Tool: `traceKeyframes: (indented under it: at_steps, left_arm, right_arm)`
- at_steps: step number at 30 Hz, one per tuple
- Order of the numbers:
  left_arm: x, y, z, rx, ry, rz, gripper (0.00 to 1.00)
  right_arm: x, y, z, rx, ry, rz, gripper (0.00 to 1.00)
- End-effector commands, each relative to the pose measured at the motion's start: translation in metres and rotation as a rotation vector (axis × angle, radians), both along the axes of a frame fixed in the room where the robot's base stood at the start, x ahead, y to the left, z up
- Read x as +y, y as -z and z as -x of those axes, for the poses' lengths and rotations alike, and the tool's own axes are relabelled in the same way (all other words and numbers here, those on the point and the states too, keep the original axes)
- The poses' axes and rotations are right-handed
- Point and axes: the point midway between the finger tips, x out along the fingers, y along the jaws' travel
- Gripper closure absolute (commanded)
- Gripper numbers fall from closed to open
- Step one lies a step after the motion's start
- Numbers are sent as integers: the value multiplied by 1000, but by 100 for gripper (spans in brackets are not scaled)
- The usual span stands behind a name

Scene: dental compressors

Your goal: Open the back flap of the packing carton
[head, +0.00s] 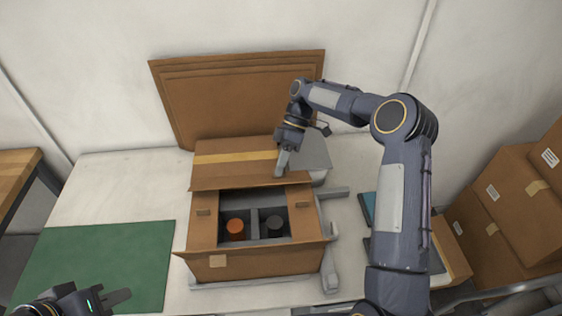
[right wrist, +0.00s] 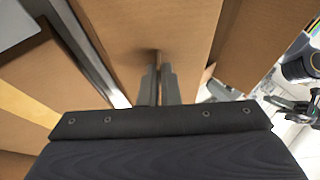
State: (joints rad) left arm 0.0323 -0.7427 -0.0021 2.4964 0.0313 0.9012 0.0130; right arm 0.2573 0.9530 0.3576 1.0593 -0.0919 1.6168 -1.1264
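The packing carton (head: 281,264) stands on the table in the middle of the head view. Its back flap (head: 228,176) is a brown panel with a yellow tape strip, at the carton's rear side; I cannot tell its exact tilt. The front flap lies outward, and the opening shows grey dividers with an orange and a dark round item. My right gripper (head: 282,164) points down at the right part of the back flap. In the right wrist view its fingers (right wrist: 161,84) are together close to cardboard, with nothing clearly held. My left gripper (head: 112,299) is low at left, partly cut off, away from the carton.
Flat cardboard sheets (head: 230,97) lean on the wall behind. A green mat (head: 98,262) lies at left. Grey rails and parts (head: 329,258) stand right of the carton, and stacked boxes (head: 507,205) are at far right.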

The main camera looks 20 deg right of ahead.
Motion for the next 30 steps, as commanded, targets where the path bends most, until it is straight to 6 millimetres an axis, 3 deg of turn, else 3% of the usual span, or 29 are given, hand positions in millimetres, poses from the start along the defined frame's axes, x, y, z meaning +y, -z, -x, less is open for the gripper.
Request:
traceKeyframes:
  at_steps: [15,20,21,26,30]
  left_arm:
    - [0,-3,0,0,0,0,77]
    - [-1,-5,-3,-4,42,-24,96]
    - [-1,-5,-6,-7,78,-48,100]
    - [-7,-11,-31,-48,381,-231,100]
    - [-27,-18,-68,-122,786,-466,100]
  right_arm:
    - [-1,-1,-2,22,0,-4,100]
    - [0,-1,-2,22,0,-4,100]
    - [-1,-1,-2,22,0,-4,100]
    - [-1,-1,-2,22,0,-4,100]
    - [0,-1,-2,22,0,-4,100]
